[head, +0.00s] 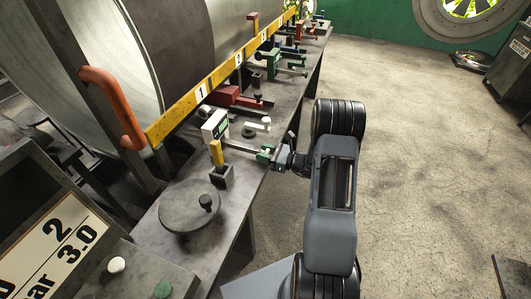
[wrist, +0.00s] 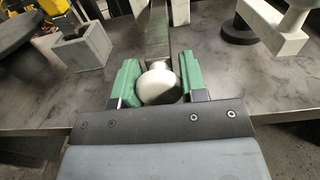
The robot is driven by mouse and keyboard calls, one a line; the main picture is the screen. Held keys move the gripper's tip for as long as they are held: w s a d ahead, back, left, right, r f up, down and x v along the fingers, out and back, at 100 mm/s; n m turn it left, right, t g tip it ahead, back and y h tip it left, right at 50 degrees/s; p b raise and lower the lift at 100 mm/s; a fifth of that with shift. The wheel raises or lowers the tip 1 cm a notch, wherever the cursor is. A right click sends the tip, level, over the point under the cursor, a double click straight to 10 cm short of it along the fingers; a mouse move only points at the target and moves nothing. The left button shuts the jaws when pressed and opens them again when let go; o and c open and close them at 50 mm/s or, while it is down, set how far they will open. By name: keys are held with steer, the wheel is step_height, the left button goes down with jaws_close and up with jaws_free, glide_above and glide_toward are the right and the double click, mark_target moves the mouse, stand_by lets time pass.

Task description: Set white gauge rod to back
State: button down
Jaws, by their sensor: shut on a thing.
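In the wrist view the green fingers of my gripper (wrist: 157,88) are shut around the round white knob (wrist: 158,82) at the near end of the metal rod (wrist: 158,38). The rod points away from me. The fingers hide the knob's sides, and the rod's far end is out of the wrist view.
A small white piece (head: 261,124) with a dark disc (head: 249,133) stands near the rod. A grey square holder (head: 221,177) and a round lid (head: 188,208) are nearer. Red (head: 228,97) and green (head: 273,63) gauges line the bench (head: 165,248) farther back.

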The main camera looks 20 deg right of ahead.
steer(key=c, duration=0.9)
jaws_free()
steer(key=shift+s+d, duration=0.2)
steer(key=shift+d, duration=0.05)
steer(key=shift+o, duration=1.2)
steer(key=shift+a, duration=0.1)
steer(key=b+v, duration=0.1)
steer(key=v, duration=1.2)
steer(key=shift+s+d, duration=0.25)
steer(key=shift+d, duration=0.05)
